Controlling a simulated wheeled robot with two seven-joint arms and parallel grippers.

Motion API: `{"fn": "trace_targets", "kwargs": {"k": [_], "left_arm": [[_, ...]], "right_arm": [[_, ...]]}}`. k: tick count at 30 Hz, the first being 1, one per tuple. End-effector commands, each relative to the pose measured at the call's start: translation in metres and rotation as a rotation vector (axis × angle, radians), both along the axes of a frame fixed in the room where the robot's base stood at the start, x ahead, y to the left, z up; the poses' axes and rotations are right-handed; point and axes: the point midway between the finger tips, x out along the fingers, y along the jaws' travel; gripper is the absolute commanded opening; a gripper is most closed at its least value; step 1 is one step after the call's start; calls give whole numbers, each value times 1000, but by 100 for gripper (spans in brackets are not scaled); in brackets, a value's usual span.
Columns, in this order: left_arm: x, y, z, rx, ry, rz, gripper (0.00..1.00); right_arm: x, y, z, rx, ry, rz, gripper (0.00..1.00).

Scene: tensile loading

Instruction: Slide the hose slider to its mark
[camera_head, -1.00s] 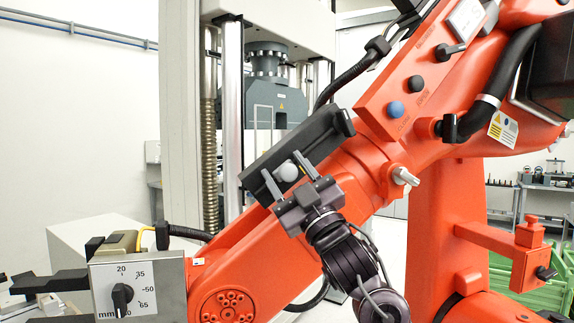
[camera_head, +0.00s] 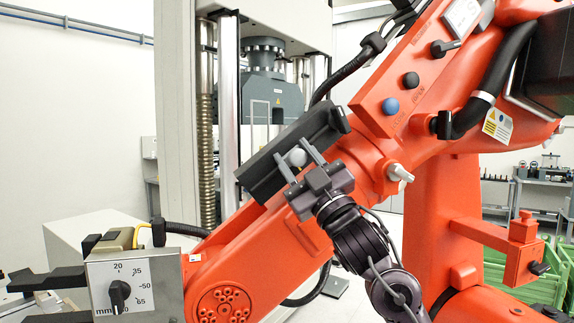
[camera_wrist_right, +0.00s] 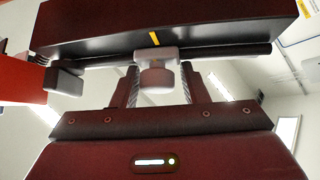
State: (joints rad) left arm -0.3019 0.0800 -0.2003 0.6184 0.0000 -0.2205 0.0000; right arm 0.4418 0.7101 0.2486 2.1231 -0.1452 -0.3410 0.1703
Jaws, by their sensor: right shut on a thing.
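The hose slider (camera_head: 297,157) is a light grey knob on a dark housing (camera_head: 325,125) fixed along the orange arm. In the right wrist view the slider (camera_wrist_right: 156,76) rides on a thin dark rod under the housing. A yellow mark (camera_wrist_right: 154,39) on the housing edge lies directly above the slider, close to its middle. My right gripper (camera_head: 298,163) has one finger on each side of the slider and is shut on it; its fingers also show in the wrist view (camera_wrist_right: 158,88). My left gripper is not in view.
The big orange arm (camera_head: 260,240) crosses the scene diagonally. A plate with a mm dial (camera_head: 135,285) is at lower left. A blue button (camera_head: 390,106) and a black button sit on the panel above right. A grey testing machine (camera_head: 264,85) stands behind.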

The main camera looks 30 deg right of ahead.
Motion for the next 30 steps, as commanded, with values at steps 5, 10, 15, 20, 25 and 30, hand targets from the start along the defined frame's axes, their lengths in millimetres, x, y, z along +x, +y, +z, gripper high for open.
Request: {"fn": "trace_targets", "kwargs": {"k": [5,10,15,20,25,30], "left_arm": [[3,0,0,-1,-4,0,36],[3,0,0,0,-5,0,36],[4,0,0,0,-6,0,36],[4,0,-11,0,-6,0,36],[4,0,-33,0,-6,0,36],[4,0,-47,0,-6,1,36]], "right_arm": [[0,0,0,3,-2,0,0],[0,0,-1,2,-2,0,51],[0,0,-1,2,0,1,51],[-8,0,-12,1,1,0,51],[-30,-2,-33,1,-1,0,51],[-51,-4,-46,2,-2,-1,51]]}}
